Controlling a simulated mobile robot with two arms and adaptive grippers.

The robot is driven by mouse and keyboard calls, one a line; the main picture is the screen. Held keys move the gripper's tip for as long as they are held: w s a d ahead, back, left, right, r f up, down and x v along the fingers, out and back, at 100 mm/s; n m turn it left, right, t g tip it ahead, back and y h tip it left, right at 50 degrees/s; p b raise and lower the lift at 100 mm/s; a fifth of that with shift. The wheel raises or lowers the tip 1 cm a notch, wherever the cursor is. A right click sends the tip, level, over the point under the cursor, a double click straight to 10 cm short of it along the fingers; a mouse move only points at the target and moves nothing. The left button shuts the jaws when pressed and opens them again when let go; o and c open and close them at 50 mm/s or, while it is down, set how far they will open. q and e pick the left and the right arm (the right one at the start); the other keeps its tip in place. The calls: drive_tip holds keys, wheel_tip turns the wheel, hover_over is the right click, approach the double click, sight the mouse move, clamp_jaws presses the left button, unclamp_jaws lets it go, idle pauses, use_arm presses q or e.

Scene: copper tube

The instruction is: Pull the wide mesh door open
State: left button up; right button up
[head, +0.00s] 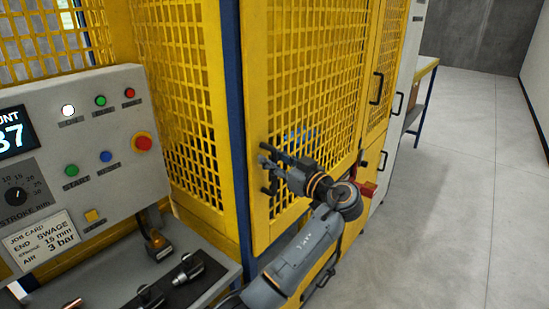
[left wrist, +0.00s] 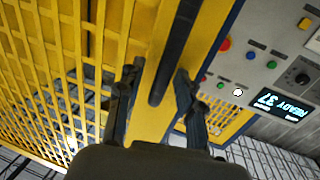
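The wide mesh door (head: 300,60) is a yellow grid panel in a yellow frame, in the middle of the head view. Its left edge stands beside a dark blue post (head: 232,120), and it looks shut or nearly so. My left gripper (head: 267,168) is in front of the door's left frame strip. In the left wrist view, a dark upright bar handle (left wrist: 174,50) on the yellow strip runs between my two spread fingers, with gaps visible on both sides. In the head view the handle is hard to tell from the fingers. My right gripper is not in view.
A grey control panel (head: 115,170) with buttons and a display stands at the left, above a tool shelf (head: 195,285). A narrower yellow door with a black handle (head: 376,88) is to the right. A workbench (head: 421,85) stands farther back. The grey floor (head: 450,210) at right is clear.

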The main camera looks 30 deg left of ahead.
use_arm(q)
clamp_jaws()
idle(0.5)
